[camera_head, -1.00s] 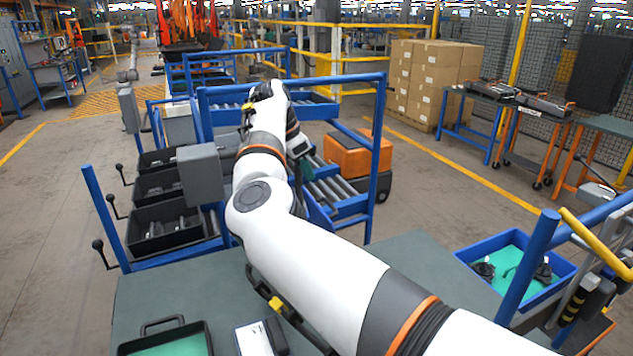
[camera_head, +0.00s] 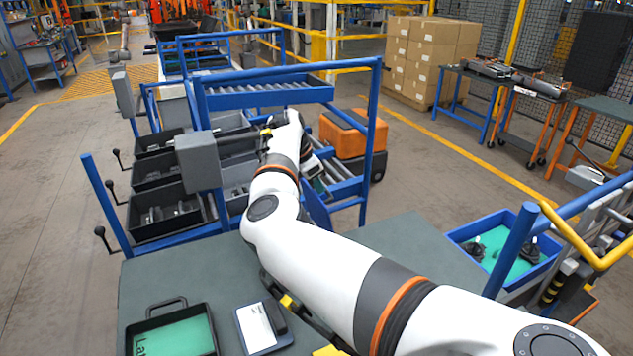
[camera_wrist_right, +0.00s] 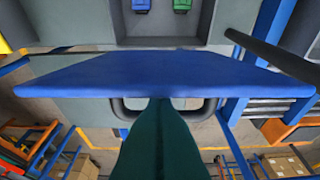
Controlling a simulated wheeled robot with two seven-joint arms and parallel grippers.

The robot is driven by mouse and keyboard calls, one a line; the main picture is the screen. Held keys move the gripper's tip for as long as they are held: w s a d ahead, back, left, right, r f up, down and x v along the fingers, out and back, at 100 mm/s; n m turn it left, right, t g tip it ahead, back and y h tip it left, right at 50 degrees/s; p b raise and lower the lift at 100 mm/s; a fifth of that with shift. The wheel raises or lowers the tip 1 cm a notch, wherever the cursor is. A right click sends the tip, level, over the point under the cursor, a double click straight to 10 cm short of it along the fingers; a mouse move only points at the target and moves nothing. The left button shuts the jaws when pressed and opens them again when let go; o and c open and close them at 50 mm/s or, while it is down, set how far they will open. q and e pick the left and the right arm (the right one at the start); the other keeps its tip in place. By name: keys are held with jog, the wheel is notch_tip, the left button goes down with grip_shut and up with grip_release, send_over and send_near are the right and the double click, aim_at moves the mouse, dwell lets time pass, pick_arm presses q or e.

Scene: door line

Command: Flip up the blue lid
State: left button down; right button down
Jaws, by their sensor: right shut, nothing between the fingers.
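The blue lid (camera_wrist_right: 165,75) spans the middle of the right wrist view as a wide flat panel, tilted toward the camera. In the head view a blue panel (camera_head: 316,208), which looks like this lid, shows beside the roller rack, partly behind my arm. My right gripper (camera_wrist_right: 161,104) is dark green and shut with nothing in it. Its tip is at the lid's near edge; I cannot tell whether they touch. In the head view the right gripper (camera_head: 318,185) is small and partly hidden by my forearm. My left gripper is not in view.
A grey bin (camera_wrist_right: 210,20) with small blue and green items lies beyond the lid. Blue rack posts (camera_head: 372,140) stand close around my arm. Black bins (camera_head: 165,218) and a grey box (camera_head: 198,160) are to the left. A green-topped table (camera_head: 200,275) is below.

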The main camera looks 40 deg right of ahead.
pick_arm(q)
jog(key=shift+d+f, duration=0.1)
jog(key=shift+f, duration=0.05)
pick_arm(e)
jog(key=shift+d, duration=0.1)
